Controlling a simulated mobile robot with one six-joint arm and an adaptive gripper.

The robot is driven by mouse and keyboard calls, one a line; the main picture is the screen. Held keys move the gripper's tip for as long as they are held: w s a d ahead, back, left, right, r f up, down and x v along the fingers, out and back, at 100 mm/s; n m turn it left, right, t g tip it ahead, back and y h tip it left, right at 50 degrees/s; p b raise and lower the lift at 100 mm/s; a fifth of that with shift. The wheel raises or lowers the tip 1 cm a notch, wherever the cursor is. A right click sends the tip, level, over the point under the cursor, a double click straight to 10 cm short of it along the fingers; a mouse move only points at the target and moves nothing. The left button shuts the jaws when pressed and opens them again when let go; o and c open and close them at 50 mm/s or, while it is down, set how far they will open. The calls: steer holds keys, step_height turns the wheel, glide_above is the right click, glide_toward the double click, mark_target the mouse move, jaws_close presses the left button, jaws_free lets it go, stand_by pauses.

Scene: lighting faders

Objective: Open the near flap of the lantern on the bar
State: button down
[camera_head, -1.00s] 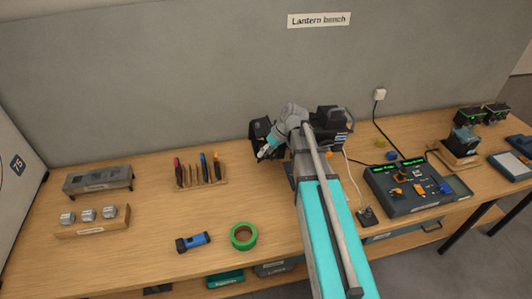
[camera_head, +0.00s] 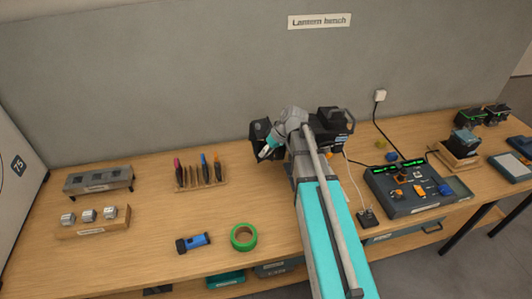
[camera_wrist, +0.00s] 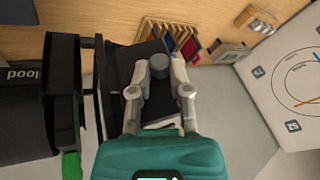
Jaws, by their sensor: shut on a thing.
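The black lantern (camera_head: 332,120) stands at the back of the bench, largely hidden behind my arm. It also shows in the wrist view (camera_wrist: 62,95), with a label reading upside down. A black flap (camera_head: 259,131) stands out on the lantern's left side, swung away from the body. In the wrist view the flap (camera_wrist: 150,103) lies between my fingers and carries a round grey knob (camera_wrist: 159,66). My gripper (camera_wrist: 160,70) is shut on this knob, one finger at each side. In the head view my gripper (camera_head: 268,149) is at the flap, partly hidden.
A tool rack (camera_head: 200,182) stands left of the lantern. A blue flashlight (camera_head: 193,242) and a green tape roll (camera_head: 243,237) lie at the front. A fader console (camera_head: 415,188) is to the right. The bench between rack and lantern is clear.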

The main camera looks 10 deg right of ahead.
steer(key=m, duration=0.2)
steer(key=w+a+m+t+h, duration=0.1)
steer(key=m, duration=0.1)
steer(key=shift+r+t, duration=0.1)
steer(key=shift+t, duration=0.2)
steer(key=shift+w+a+m+t+h, duration=0.25)
steer(key=shift+w+m+h, duration=0.1)
steer(key=shift+m, duration=0.7)
steer(key=shift+w+a+m+t+h, duration=0.1)
steer(key=shift+w+m+t+h, duration=0.2)
steer(key=shift+m, duration=0.75)
steer(key=c, duration=0.6)
jaws_free()
steer(key=shift+s+d, duration=0.1)
